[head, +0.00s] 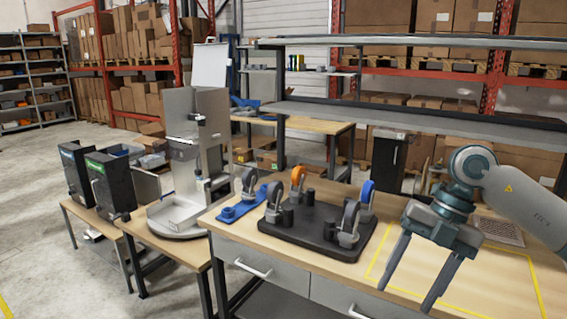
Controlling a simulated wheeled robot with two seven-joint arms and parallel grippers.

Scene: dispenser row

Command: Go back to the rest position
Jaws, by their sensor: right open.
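My right gripper (415,272) hangs over the right part of the wooden workbench (290,245). Its two fingers point down and are spread apart with nothing between them. It is above the area marked by a yellow outline on the bench top. My left gripper is not in view. A black base plate (300,238) lies on the bench to the left of my gripper and apart from it. It carries several caster wheels, one with an orange rim (298,178) and one with a blue rim (367,190).
A blue fixture (238,208) with a grey wheel sits at the bench's left end. Further left are a grey metal dispenser stand (195,150) and two black bins (108,185) on lower tables. Grey shelf rails (420,122) span behind the bench. Open floor lies at the far left.

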